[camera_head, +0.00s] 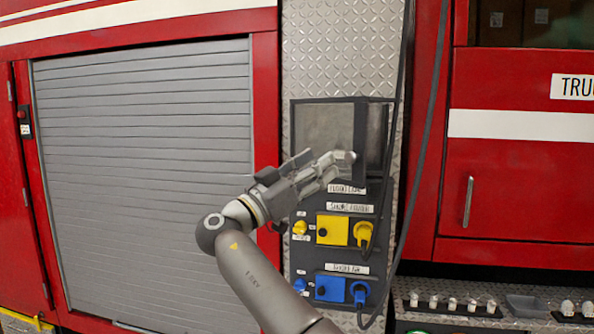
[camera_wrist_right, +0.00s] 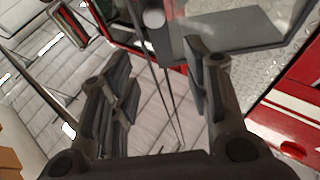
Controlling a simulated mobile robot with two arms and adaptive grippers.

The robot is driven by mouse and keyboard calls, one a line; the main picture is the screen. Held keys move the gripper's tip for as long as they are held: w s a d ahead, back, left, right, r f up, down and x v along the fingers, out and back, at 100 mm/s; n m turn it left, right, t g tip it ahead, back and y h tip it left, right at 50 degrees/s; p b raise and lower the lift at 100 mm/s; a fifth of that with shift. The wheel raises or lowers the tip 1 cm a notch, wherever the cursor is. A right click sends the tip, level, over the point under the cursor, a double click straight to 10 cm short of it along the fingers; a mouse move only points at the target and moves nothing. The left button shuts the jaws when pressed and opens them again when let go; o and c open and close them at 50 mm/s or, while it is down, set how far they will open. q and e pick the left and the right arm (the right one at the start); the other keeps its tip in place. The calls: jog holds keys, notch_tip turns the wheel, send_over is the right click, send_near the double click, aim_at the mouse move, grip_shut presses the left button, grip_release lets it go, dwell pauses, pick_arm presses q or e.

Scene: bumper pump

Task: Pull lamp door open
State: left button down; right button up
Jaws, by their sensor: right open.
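The lamp door (camera_head: 325,130) is a grey, framed panel at the top of the equipment column in the head view. A dark strip (camera_head: 376,138) shows to its right; I cannot tell how far the door stands open. A pale round knob (camera_head: 346,157) shows by the door's lower right part, and also at the top of the wrist view (camera_wrist_right: 153,18). My right gripper (camera_head: 330,168) is in front of the door's lower right part, close to the knob. In the wrist view its fingers (camera_wrist_right: 160,85) are apart with nothing gripped; contact with the knob is unclear. My left gripper is out of view.
Below the door are a yellow socket panel (camera_head: 333,230) and a blue one (camera_head: 330,288) with plugs. Dark cables (camera_head: 425,130) hang just right of the door. A grey roller shutter (camera_head: 150,170) is at left, and a red cabinet door (camera_head: 520,190) at right.

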jog(key=shift+s+a, duration=0.75)
jog(key=shift+a, duration=0.2)
jog(key=shift+s+a, duration=0.7)
jog(key=shift+a, duration=0.25)
